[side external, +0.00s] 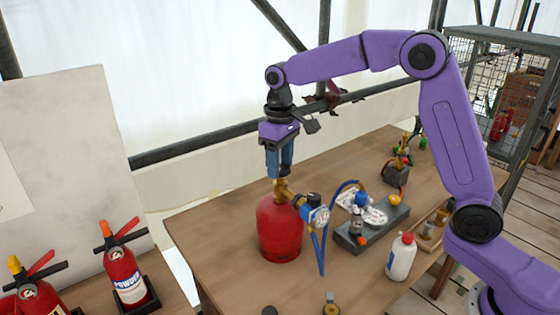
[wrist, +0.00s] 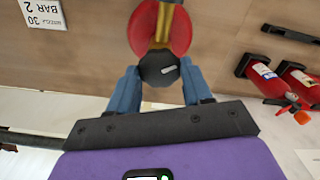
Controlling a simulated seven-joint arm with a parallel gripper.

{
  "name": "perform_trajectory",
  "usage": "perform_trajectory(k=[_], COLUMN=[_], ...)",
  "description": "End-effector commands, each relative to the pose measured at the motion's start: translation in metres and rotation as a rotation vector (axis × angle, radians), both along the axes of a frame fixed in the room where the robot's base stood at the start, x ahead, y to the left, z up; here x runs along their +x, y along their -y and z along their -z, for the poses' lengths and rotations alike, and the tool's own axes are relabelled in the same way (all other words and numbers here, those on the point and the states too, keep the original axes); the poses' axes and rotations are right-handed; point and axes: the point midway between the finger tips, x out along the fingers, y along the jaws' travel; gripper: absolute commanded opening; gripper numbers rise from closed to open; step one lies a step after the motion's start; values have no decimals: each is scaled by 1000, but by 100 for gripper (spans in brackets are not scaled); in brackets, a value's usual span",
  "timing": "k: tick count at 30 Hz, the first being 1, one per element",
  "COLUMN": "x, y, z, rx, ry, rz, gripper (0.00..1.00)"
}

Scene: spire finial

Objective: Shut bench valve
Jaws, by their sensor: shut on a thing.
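A red gas cylinder (side external: 281,232) stands upright on the wooden bench, with a brass valve (side external: 281,187) on top. In the wrist view a dark faceted knob (wrist: 158,69) with a short white mark sits on the brass stem (wrist: 163,25), above the red cylinder (wrist: 145,30). My gripper (side external: 280,172) points straight down over the valve. Its blue fingers (wrist: 159,82) are closed on two sides of the knob. A round gauge (side external: 320,215) with blue fittings is attached beside the valve.
A blue hose (side external: 324,250) hangs right of the cylinder. A grey block with fittings (side external: 350,239), a white bottle (side external: 401,258) and a dark fitting with coloured knobs (side external: 395,175) stand further right. Fire extinguishers (side external: 122,275) stand at left. The bench left of the cylinder is clear.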

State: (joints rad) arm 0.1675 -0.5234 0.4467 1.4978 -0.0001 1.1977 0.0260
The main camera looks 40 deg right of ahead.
Motion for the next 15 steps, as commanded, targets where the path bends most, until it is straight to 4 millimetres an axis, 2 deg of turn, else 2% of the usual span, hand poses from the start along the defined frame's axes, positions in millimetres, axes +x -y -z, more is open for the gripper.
perform_trajectory(k=[15], x=[0], y=[0], z=[-1], rx=[1], ry=[2], rz=[384], gripper=[19])
